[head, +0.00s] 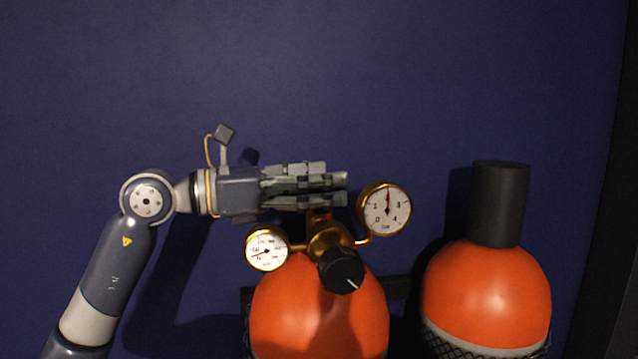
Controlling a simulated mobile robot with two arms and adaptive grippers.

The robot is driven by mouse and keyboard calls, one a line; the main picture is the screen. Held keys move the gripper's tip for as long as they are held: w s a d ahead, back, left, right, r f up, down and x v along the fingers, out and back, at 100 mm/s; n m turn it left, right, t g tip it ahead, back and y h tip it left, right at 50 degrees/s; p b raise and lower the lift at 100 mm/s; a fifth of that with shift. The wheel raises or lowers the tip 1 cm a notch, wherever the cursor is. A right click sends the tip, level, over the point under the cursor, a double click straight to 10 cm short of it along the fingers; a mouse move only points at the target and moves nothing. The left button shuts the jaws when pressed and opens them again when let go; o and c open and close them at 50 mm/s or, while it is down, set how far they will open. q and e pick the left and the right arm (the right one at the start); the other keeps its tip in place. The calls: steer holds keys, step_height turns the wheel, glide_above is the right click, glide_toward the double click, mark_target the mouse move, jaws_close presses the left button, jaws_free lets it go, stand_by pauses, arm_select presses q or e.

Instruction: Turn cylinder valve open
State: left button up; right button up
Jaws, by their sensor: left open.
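An orange gas cylinder (300,318) stands at the lower middle of the head view. On its top sits a brass regulator (326,236) with a black knob (341,270) that has a white mark. A gauge (267,249) sits left of the regulator and a larger gauge (384,208) sits right of it. My left gripper (343,189) comes in from the left and points right. Its fingers lie above the regulator in the picture and overlap its top, so the cylinder valve there is hidden. I cannot tell whether the fingers touch it. My right gripper is not in view.
A second orange cylinder (487,295) with a black cap (500,203) stands at the right, with dark netting on its lower part. A dark blue wall (400,80) is behind everything. The space above the gripper and cylinders is clear.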

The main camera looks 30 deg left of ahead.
arm_select(q)
steer(key=shift+s+a, duration=0.1)
steer(key=v, duration=1.1)
steer(key=shift+s+a, duration=0.25)
steer(key=shift+s, duration=0.05)
steer(key=shift+d+f, duration=0.1)
steer(key=shift+f, duration=0.05)
stand_by(0.3)
